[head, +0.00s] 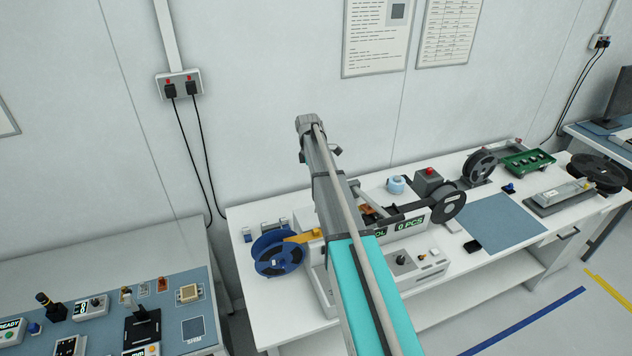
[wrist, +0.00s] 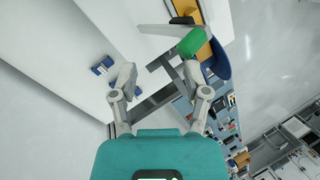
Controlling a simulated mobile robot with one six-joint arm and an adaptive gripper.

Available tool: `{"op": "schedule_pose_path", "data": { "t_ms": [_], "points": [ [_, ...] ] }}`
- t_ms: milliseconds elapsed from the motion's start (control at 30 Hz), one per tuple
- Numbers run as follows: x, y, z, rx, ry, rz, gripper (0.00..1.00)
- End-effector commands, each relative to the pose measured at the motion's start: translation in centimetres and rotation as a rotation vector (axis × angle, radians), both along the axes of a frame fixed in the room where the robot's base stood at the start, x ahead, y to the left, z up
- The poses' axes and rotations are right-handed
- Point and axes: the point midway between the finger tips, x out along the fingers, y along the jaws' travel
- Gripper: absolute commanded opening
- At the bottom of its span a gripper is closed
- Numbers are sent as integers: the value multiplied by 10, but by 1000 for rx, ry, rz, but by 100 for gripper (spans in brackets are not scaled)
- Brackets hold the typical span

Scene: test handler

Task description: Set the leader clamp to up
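My gripper (wrist: 159,74) is open in the wrist view, its two grey fingers apart with nothing clearly held between them. A green block (wrist: 194,42), which looks like the handle of the leader clamp, is just beyond the right fingertip. I cannot tell whether they touch. Grey bars (wrist: 160,65) show beside it, and a yellow-orange strip (wrist: 196,14) and the blue reel lie behind it. In the head view the blue reel (head: 278,256) and yellow strip (head: 304,237) are at the left end of the machine (head: 412,222). My arm hides the gripper and the clamp there.
The white bench (head: 505,260) carries a dark reel (head: 448,206), a red-button box (head: 429,182), a control box (head: 413,266) and a blue mat (head: 503,222). Another bench with small devices is at the lower left. The wall stands close behind.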

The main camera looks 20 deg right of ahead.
Motion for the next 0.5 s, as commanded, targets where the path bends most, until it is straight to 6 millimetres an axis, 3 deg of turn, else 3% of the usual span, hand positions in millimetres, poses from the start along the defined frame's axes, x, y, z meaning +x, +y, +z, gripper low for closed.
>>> {"op": "schedule_pose_path", "data": {
  "t_ms": [500],
  "points": [
    [23, 0, 13, 1, 2, 0, 59]
  ]
}}
